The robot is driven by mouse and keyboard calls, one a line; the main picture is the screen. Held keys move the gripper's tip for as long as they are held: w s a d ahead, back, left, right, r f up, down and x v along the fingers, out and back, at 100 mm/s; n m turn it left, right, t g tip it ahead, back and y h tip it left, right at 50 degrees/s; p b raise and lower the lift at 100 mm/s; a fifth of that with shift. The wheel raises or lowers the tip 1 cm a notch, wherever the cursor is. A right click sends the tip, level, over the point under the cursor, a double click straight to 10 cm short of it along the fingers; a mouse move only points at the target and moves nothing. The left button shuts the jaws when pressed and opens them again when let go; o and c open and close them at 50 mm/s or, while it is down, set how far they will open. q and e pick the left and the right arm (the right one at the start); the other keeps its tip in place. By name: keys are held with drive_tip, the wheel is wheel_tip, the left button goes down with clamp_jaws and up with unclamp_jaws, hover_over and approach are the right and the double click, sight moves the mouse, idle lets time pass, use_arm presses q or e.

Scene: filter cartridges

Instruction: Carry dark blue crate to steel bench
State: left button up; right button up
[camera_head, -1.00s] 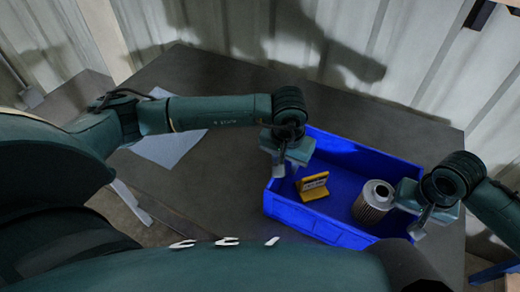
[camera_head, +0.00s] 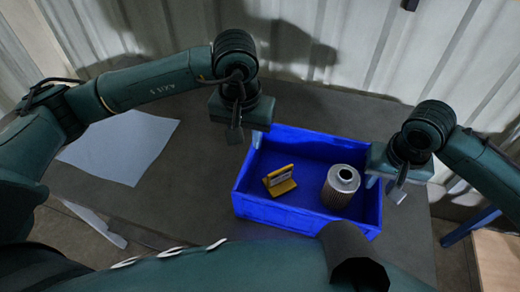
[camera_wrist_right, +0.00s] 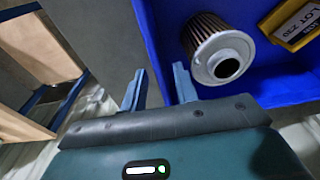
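The dark blue crate (camera_head: 285,213) sits on a dark grey tabletop (camera_head: 205,190). It holds a yellow block with a label (camera_head: 280,182) and an upright metal filter cartridge (camera_head: 340,187). My left gripper (camera_head: 246,136) is at the crate's far left corner, fingers apart; contact with the rim cannot be told. My right gripper (camera_head: 384,187) is at the crate's right wall. In the right wrist view its fingers (camera_wrist_right: 158,90) are apart, beside the crate wall (camera_wrist_right: 154,35), with the cartridge (camera_wrist_right: 215,50) just beyond. I cannot tell whether the grey tabletop is the steel bench.
A pale sheet (camera_head: 122,146) lies on the tabletop left of the crate. A corrugated wall (camera_head: 340,45) stands close behind. A wooden surface with blue legs (camera_head: 497,258) stands at the lower right. Grey tabletop is bare between sheet and crate.

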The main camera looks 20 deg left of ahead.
drive_tip(key=r, duration=0.6)
drive_tip(key=shift+s, duration=0.35)
